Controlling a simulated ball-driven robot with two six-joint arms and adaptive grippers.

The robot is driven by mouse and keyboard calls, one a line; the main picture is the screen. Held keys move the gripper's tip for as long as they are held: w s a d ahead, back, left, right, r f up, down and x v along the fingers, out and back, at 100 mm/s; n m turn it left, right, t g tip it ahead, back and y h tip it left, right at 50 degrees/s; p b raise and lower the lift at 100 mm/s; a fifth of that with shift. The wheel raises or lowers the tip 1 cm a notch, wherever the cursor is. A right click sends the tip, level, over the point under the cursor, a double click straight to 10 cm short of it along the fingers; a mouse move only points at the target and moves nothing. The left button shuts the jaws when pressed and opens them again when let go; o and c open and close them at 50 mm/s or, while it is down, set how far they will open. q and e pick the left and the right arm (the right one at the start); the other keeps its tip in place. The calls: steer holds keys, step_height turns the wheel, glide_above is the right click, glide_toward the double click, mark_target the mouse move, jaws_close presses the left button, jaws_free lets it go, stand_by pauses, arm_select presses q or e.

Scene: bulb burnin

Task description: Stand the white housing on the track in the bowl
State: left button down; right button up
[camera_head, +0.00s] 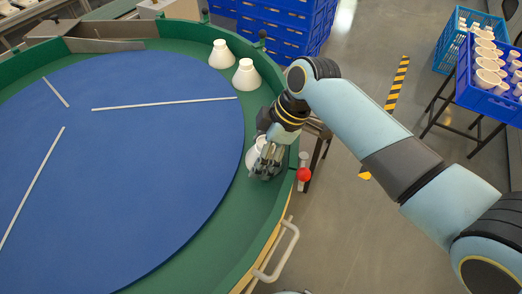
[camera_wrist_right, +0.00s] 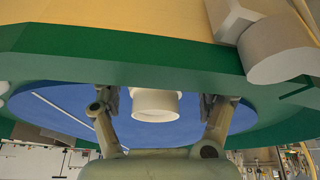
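The white housing (camera_head: 254,155) is on the green track (camera_head: 262,203) at the right side of the bowl (camera_head: 281,208). My right gripper (camera_head: 265,172) is down at it and hides much of it in the head view. In the right wrist view the housing (camera_wrist_right: 156,106) shows its round white end between the two fingers (camera_wrist_right: 160,100). A gap shows on both sides of it, so the gripper looks open around it. I cannot tell surely whether the housing stands upright or lies tilted. My left gripper is not in view.
Two more white housings, one farther (camera_head: 221,54) and one nearer (camera_head: 246,74), stand on the track farther back. The blue disc (camera_head: 130,150) carries thin pale rails. A red ball knob (camera_head: 304,174) is just outside the wall, right of my gripper. Blue crates (camera_head: 285,25) stand behind.

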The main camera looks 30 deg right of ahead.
steer(key=o, duration=0.4)
steer(key=p+v, duration=0.1)
steer(key=v, duration=1.1)
